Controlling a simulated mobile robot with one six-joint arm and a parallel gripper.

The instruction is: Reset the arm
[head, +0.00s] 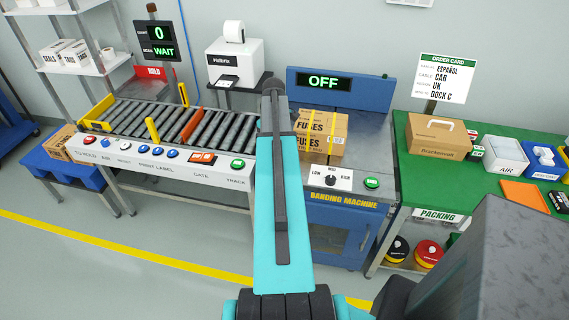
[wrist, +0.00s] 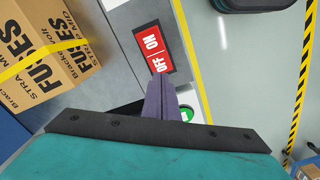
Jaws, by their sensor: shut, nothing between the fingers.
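My gripper (wrist: 160,80) shows in the wrist view with its fingers together and nothing between them. It points toward a red OFF/ON plate (wrist: 152,45) on a light panel; the fingertips overlap the plate's lower edge, and I cannot tell if they touch it. A green button (wrist: 187,114) shows partly behind the fingers. In the head view my arm reaches forward to the left of the banding machine (head: 343,198), and its gripper is hidden there.
A roller conveyor (head: 165,122) lies left, a green packing table (head: 420,185) right. An OFF display (head: 323,82) stands behind the carton.

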